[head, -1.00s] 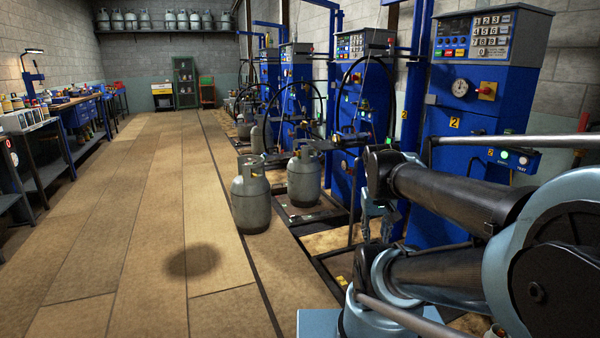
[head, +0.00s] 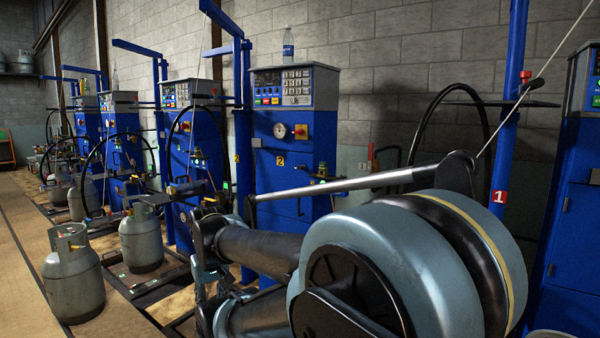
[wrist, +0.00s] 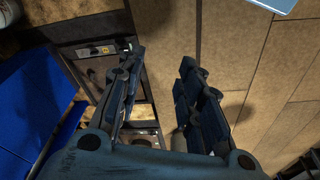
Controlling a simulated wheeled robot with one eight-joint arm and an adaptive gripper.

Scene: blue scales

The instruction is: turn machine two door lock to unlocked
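Machine two is a tall blue cabinet (head: 292,185) in the middle of the head view, marked with a yellow 2. Its front carries a round white gauge, a red knob on a yellow plate and a small dark fitting (head: 256,142) at the left edge. I cannot tell from this distance whether that fitting is the door lock or which way it is turned. My arm covers the cabinet's lower part. My gripper (wrist: 160,55) is open and empty in the wrist view, its fingers apart above the floor.
A blue post (head: 508,130) with a red 1 stands right of my arm. Grey gas cylinders (head: 73,280) stand at the left, by low dark frames on the floor. More blue machines line the wall further left. Floor is clear at the far left.

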